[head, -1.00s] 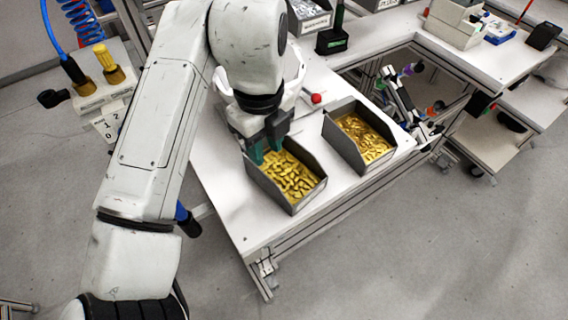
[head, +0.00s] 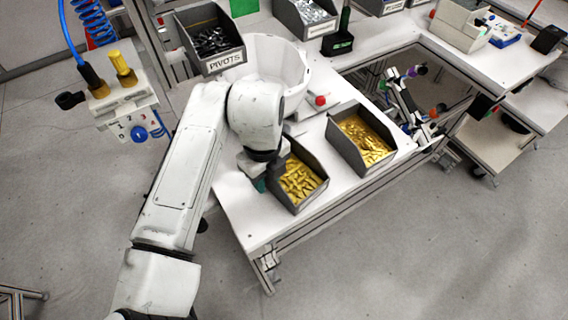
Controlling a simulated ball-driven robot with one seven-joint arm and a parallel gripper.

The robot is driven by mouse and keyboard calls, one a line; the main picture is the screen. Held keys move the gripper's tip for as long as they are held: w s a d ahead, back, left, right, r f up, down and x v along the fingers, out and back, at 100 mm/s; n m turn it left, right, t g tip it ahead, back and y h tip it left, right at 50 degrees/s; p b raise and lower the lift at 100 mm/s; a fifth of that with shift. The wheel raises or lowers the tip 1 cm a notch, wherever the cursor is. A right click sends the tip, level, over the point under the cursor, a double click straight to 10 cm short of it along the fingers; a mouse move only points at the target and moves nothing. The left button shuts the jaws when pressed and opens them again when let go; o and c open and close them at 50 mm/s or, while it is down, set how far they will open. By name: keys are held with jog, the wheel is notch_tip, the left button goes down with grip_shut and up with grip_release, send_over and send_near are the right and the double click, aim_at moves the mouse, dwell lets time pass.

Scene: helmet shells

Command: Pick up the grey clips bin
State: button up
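Two grey open bins filled with gold pieces stand on the white table, a near one (head: 318,192) and one to its right (head: 375,168). I cannot read a label on either, so I cannot tell which is the clips bin. My gripper (head: 260,184) is low at the left side of the near bin, with a teal fingertip beside or against its wall. My wrist hides the bin's left and back corner and most of the fingers. I cannot tell whether the fingers grip the wall. The near bin appears to rest on the table.
A grey bin labelled PIVOTS (head: 212,45) with dark parts is raised at the back left. A white helmet shell (head: 275,62) stands behind my wrist, with a red knob (head: 320,100) to its right. The table's front edge is close to the near bin.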

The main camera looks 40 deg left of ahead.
jog(key=shift+f, duration=0.15)
grip_shut()
jog(key=shift+r, duration=0.2)
dwell(0.4)
